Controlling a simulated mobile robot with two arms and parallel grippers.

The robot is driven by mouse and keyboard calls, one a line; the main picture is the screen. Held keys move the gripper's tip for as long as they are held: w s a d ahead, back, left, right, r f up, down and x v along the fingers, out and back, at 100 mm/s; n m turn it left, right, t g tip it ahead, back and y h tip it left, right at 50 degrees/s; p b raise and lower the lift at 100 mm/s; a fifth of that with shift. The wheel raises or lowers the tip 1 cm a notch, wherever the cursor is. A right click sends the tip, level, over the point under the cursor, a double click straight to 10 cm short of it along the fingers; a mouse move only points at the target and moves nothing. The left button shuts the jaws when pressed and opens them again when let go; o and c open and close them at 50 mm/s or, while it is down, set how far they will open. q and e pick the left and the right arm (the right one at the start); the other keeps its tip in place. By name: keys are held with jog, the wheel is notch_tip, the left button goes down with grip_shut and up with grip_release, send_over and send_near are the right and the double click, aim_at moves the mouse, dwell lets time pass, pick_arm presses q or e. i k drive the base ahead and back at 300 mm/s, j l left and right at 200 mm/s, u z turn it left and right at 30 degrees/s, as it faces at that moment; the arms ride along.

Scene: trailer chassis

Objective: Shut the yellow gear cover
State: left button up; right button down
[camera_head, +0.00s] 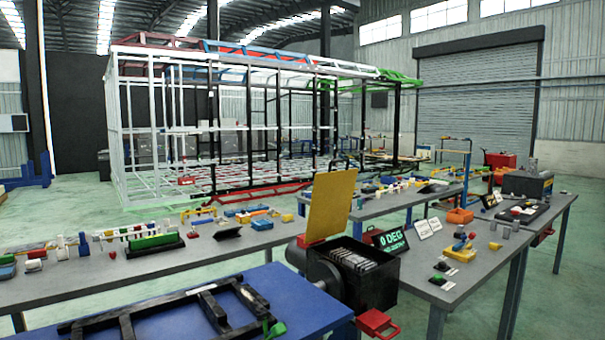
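The yellow gear cover (332,207) is a flat yellow panel standing nearly upright, so it is open. Its lower edge meets the left part of a black box (374,285), with a red piece (310,241) at its lower left corner. The box's top is uncovered and shows a row of grey plates (366,262) inside. A dark round part (322,270) sits on the box's left side. The hinge itself is too small to make out. Neither of my grippers shows in the head view.
A display reading "0 DEG" (390,240) stands just right of the box. A red handle (377,323) sticks out below it. A blue table (180,312) with a black frame lies at the front left. Grey tables with small parts flank the box.

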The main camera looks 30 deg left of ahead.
aim_at(333, 192)
jog(key=i+u, duration=0.15)
jog(key=u, duration=0.25)
jog(key=i+u, duration=0.1)
jog(key=u, duration=0.3)
jog(key=i+l+u, duration=0.1)
jog(key=u, duration=0.3)
jog(key=i+l+u, duration=0.1)
jog(key=u, duration=0.3)
jog(key=l, duration=0.1)
